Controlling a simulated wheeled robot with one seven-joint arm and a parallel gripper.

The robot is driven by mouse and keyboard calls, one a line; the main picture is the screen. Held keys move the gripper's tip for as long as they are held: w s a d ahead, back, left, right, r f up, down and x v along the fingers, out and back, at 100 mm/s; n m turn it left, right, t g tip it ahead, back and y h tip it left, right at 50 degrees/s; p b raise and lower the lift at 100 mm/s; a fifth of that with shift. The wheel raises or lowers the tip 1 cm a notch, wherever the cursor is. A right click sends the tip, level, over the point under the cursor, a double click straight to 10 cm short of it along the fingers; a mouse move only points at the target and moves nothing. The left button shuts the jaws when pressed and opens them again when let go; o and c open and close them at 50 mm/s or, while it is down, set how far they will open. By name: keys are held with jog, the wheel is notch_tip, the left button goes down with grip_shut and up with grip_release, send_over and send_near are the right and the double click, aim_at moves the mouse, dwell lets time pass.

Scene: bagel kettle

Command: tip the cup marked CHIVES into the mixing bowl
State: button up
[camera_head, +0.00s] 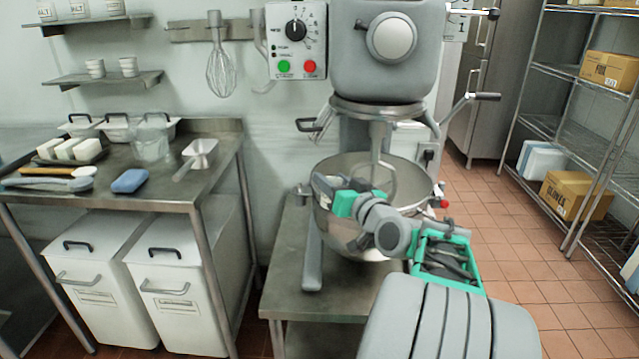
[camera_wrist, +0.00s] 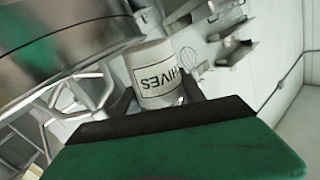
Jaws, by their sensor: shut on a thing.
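The white cup marked CHIVES (camera_wrist: 155,77) is between the fingers of my gripper (camera_head: 322,188) in the wrist view, with its label upside down in that picture. My gripper is shut on it. In the head view the gripper is at the left rim of the steel mixing bowl (camera_head: 405,222), and the cup cannot be made out clearly there. The bowl stands under the mixer, and its curved metal side also shows in the wrist view (camera_wrist: 60,55), close to the cup. The cup's inside and the bowl's contents are hidden.
The mixer head (camera_head: 380,50) with its beater (camera_head: 378,150) hangs over the bowl. A steel stand (camera_head: 285,265) is below. At left are a steel table (camera_head: 220,150) with trays, a scoop (camera_head: 198,158) and a blue sponge (camera_head: 130,181). Wire shelving (camera_head: 560,130) stands at right.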

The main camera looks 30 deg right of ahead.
jog(key=d+m+g+y+p, duration=0.1)
jog(key=d+m+p, duration=0.2)
jog(key=p, duration=0.4)
jog(key=d+m+y+p, duration=0.1)
jog(key=d+m+p, duration=0.2)
jog(key=p, duration=0.5)
jog(key=s+d+m+g+y+p, duration=0.1)
jog(key=d+m+p, duration=0.3)
jog(key=p, duration=0.3)
jog(key=shift+d+r+m+g+p, duration=0.1)
jog(key=shift+m+g+p, duration=0.25)
jog(key=shift+m, duration=0.25)
jog(key=shift+d+m+y+p, duration=0.25)
jog(key=shift+m+y+p, duration=0.25)
jog(key=shift+m+p, duration=0.45)
jog(key=shift+w+d+f+m+y, duration=0.15)
jog(key=shift+f+m+y, duration=0.15)
jog(key=shift+m, duration=0.25)
